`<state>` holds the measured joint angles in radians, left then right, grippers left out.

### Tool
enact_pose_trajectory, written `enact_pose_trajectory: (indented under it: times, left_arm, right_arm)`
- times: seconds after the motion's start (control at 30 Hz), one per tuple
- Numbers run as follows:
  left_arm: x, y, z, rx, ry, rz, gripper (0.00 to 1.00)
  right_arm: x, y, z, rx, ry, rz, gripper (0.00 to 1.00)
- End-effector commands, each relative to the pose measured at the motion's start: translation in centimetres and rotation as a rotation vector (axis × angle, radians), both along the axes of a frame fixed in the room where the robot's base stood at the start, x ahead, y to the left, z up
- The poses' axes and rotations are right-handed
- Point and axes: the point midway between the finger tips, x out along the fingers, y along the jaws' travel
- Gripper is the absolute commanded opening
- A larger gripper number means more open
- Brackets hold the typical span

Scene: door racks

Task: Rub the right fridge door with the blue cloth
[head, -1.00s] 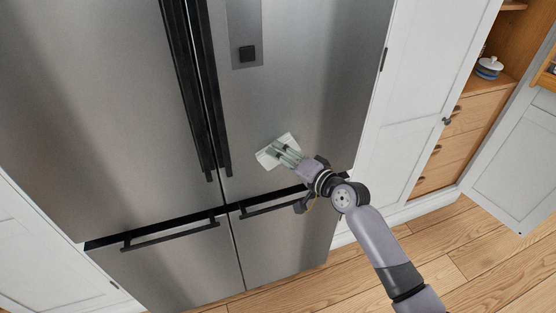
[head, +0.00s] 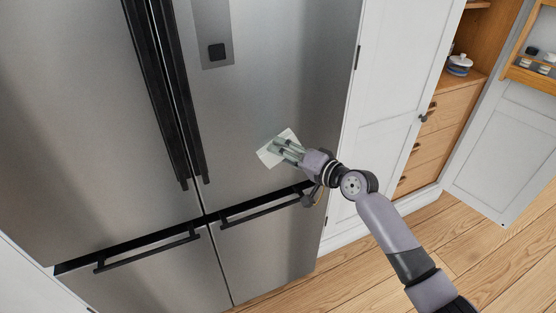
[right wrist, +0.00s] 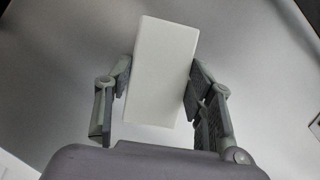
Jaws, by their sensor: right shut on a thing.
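The right fridge door (head: 275,75) is the brushed steel upper door, to the right of the two long black handles. The cloth looks white or pale grey-green, not clearly blue. My left gripper is not in view.
A black handle (head: 262,210) of the lower drawer runs just below my right gripper. The long door handles (head: 185,100) are to its left. A white cabinet door (head: 395,110) stands right of the fridge, beside an open wooden cupboard (head: 447,120). Wooden floor lies below.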

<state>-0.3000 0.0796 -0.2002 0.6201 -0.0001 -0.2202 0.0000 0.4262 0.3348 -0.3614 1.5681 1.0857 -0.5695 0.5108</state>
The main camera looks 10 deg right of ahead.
Motion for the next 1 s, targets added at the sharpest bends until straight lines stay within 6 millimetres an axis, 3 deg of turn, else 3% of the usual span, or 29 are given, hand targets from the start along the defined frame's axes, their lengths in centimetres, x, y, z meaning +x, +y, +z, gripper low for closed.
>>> enact_pose_trajectory:
  times: [0.6, 0.77, 1.0]
  left_arm:
    - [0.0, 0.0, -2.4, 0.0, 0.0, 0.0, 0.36]
    - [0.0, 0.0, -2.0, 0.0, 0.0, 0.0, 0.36]
    - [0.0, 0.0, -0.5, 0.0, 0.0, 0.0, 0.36]
  right_arm:
    - [1.1, -3.5, 0.2, 0.0, -0.004, -0.004, 0.27]
    - [0.9, -3.3, 0.2, 0.0, -0.003, -0.002, 0.27]
    - [0.5, -1.5, 0.5, 0.001, -0.001, 0.0, 0.27]
